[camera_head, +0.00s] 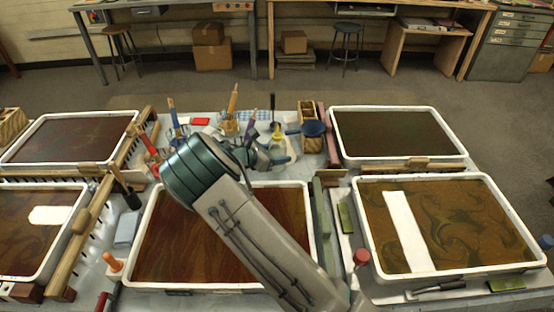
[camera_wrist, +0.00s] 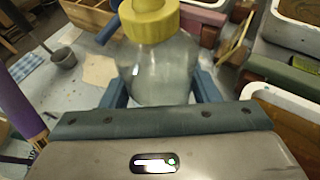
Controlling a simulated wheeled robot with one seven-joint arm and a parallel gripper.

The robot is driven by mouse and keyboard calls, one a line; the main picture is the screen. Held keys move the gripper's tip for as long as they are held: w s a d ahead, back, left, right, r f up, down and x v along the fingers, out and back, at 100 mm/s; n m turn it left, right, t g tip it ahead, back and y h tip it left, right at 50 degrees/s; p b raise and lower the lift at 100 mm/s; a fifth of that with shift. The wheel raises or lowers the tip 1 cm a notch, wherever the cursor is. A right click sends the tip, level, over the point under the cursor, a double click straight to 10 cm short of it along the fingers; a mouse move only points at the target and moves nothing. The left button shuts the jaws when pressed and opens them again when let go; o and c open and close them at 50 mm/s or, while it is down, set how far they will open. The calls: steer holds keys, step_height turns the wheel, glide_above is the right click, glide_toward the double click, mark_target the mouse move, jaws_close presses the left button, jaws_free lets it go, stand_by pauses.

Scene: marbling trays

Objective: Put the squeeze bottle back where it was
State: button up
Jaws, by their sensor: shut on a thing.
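The squeeze bottle (camera_wrist: 160,65) has a clear, pale body and a yellow cap, and fills the upper middle of the wrist view. My gripper (camera_wrist: 160,88) is shut on it, with a blue finger on each side of the body. In the head view the bottle (camera_head: 277,137) is small, its yellow top showing just beyond my gripper (camera_head: 274,152) over the middle of the table. My arm hides part of the area around it. I cannot tell whether its base touches the table.
Framed marbling trays stand on both sides, including a right rear tray (camera_head: 398,109) and a front middle tray (camera_head: 312,222) under my arm. A small wooden box (camera_head: 307,113) and a blue cup (camera_head: 313,129) stand right of the bottle. Brushes and tools crowd its left.

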steer(key=shift+f, duration=1.35)
steer(key=shift+f, duration=0.1)
steer(key=shift+f, duration=0.15)
steer(key=o, duration=0.7)
